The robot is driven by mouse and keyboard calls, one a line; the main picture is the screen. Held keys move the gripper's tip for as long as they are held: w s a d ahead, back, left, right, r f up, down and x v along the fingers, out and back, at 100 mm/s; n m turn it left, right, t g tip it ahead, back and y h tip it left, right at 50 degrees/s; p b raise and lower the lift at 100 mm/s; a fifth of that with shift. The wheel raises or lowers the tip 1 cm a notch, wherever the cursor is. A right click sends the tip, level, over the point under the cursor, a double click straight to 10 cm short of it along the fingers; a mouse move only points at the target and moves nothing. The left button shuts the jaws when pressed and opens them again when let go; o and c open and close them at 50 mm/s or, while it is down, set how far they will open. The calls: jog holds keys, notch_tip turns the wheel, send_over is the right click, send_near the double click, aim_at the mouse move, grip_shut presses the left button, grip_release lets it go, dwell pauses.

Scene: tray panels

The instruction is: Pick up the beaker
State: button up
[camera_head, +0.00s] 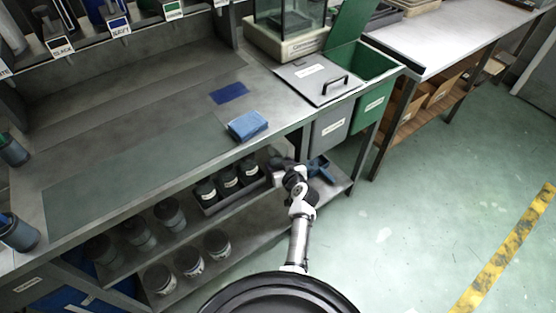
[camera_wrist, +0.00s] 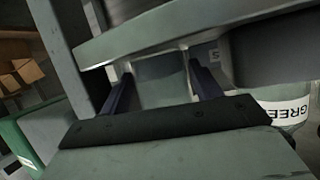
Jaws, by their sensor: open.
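My gripper (camera_head: 279,168) is at the lower shelf under the workbench, at the right end of a row of labelled jars (camera_head: 229,178). In the wrist view my gripper (camera_wrist: 160,72) is open, with its two dark fingers apart. A pale grey-green surface shows between the fingers; I cannot tell whether it is the beaker or whether the fingers touch it. A container with a label reading "GREE" (camera_wrist: 289,112) is right of the fingers in the wrist view. I cannot pick out the beaker with certainty in either view.
The workbench top (camera_head: 120,165) overhangs the shelf. A blue sponge-like block (camera_head: 247,125) lies near its edge. More jars and white-labelled cans (camera_head: 188,261) stand on the lower shelf to the left. A blue tray (camera_head: 322,171) lies right of my gripper.

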aim_at(282, 160)
jog(key=c, duration=0.7)
jog(key=shift+o, duration=0.2)
jog(key=shift+r, duration=0.2)
jog(key=shift+r+b, duration=0.35)
jog(key=shift+r, duration=1)
jog(key=shift+s+r, duration=0.1)
jog(key=shift+r, duration=0.15)
jog(key=s+d+b, duration=0.2)
jog(key=s+d, duration=0.1)
jog(key=s, duration=0.5)
jog(key=s+d+b, duration=0.2)
jog(key=s+d, duration=0.1)
jog(key=s, duration=0.5)
jog(key=shift+s+d+b, duration=0.2)
jog(key=shift+d+b, duration=0.1)
jog(key=shift+d, duration=0.1)
